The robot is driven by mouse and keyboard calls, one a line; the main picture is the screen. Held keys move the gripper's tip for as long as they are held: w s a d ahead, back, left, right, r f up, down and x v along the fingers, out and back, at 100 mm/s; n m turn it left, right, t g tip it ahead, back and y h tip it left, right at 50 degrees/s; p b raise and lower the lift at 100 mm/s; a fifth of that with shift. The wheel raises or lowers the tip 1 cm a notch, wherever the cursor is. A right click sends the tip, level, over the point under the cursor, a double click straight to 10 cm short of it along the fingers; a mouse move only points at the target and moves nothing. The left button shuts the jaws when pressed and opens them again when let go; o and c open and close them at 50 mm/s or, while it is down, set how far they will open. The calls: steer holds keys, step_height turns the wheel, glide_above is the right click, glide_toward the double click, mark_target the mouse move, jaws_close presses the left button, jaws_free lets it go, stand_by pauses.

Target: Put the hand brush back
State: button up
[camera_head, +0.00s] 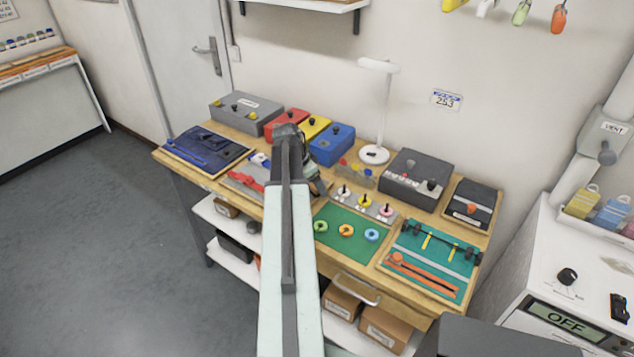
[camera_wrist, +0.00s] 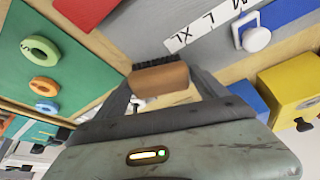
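The hand brush (camera_wrist: 160,78) shows in the wrist view as a brown block with dark bristles along its far edge. My gripper (camera_wrist: 160,82) has one finger at each end of the block, and both fingers appear to touch it, so it looks shut on the brush. The brush is over the wooden workbench (camera_head: 166,156). I cannot tell how far its bristles are above the surface. In the head view my arm hides most of the gripper and the brush.
Red, yellow (camera_head: 312,127) and blue (camera_head: 332,146) boxes and a white lamp (camera_head: 374,154) stand behind. A green mat (camera_head: 333,242) with rings and a teal tool mat (camera_head: 440,258) lie right. A size strip (camera_wrist: 210,28) lies near the gripper. The left floor is clear.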

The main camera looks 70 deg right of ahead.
steer(key=shift+o, duration=0.2)
steer(key=shift+r, duration=0.2)
steer(key=p+v, duration=1.1)
steer(key=v, duration=0.1)
steer(key=shift+s, duration=0.1)
